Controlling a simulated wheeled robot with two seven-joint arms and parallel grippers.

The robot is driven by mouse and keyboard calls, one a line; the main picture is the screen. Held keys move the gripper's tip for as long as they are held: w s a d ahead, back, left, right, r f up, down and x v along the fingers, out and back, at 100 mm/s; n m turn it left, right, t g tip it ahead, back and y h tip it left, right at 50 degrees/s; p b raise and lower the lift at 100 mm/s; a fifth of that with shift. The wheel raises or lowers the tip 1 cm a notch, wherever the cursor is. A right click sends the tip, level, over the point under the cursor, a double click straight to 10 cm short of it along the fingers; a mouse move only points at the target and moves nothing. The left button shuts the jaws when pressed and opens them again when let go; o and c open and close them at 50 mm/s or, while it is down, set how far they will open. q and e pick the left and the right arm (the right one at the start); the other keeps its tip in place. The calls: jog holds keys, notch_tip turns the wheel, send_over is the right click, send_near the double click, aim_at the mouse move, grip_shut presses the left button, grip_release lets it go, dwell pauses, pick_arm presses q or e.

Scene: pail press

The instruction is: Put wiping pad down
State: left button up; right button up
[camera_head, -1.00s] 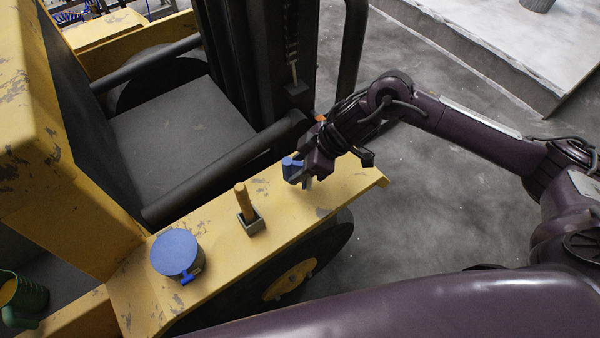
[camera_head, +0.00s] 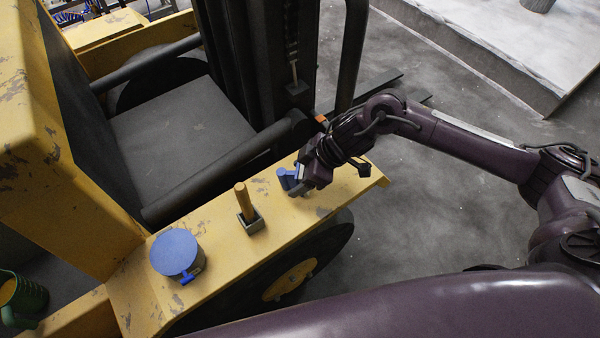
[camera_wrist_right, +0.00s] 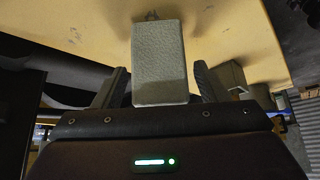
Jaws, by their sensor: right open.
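My right gripper (camera_head: 298,182) is low over the outer end of the yellow ledge (camera_head: 335,190). Its fingers are open. In the right wrist view, a grey textured block (camera_wrist_right: 160,62), which looks like the wiping pad, stands between the spread fingers (camera_wrist_right: 160,90), with a gap visible on each side. In the head view a small blue piece (camera_head: 284,178) shows at the fingertips; the gripper hides part of it, and I cannot tell how it joins the grey block. My left gripper is not in view.
A wooden peg stands in a grey square socket (camera_head: 251,222) on the ledge, left of the gripper. A blue-lidded pail (camera_head: 177,254) stands further left. A green mug (camera_head: 25,300) is at the lower left. The dark mast (camera_head: 265,60) rises behind the ledge.

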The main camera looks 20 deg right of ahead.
jog(key=v, duration=1.2)
jog(key=shift+r, duration=0.15)
